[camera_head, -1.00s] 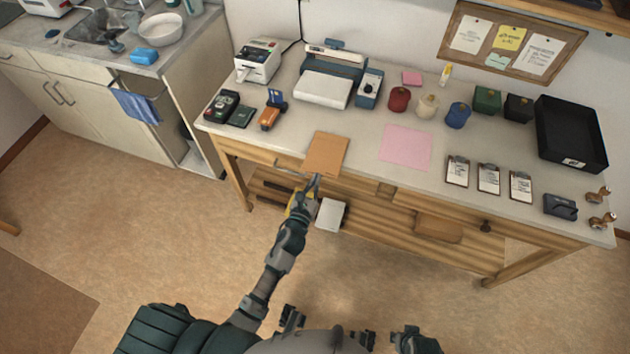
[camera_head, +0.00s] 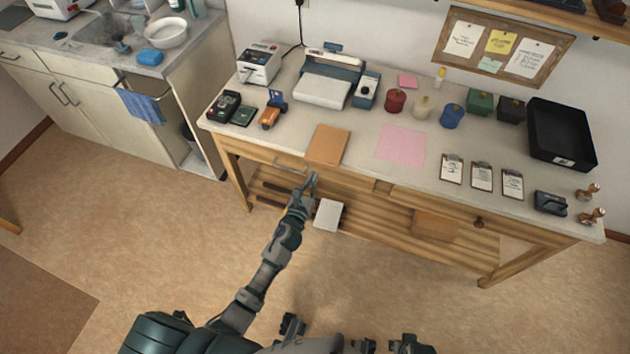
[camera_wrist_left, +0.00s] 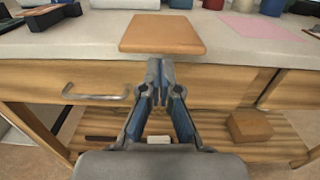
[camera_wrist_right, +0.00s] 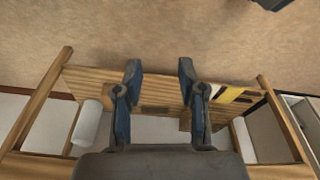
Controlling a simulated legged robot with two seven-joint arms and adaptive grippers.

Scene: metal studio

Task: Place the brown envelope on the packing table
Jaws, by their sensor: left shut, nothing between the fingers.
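The brown envelope (camera_head: 328,145) lies flat on the packing table (camera_head: 365,128), close to its front edge. It also shows in the left wrist view (camera_wrist_left: 163,34), lying on the tabletop. My left gripper (camera_head: 312,177) is shut and empty, just in front of the table edge and apart from the envelope. In the left wrist view its fingertips (camera_wrist_left: 160,65) meet just below the envelope's front edge. My right gripper (camera_wrist_right: 160,68) is open and empty in its wrist view, with its fingers spread apart.
A pink sheet (camera_head: 401,146) lies right of the envelope. An orange tape dispenser (camera_head: 271,115) and a white-and-blue scale-like device (camera_head: 323,90) stand behind it. A drawer handle (camera_wrist_left: 95,92) juts from the table front. A lower slatted shelf holds a white item (camera_head: 328,214) and a brown box (camera_head: 436,224).

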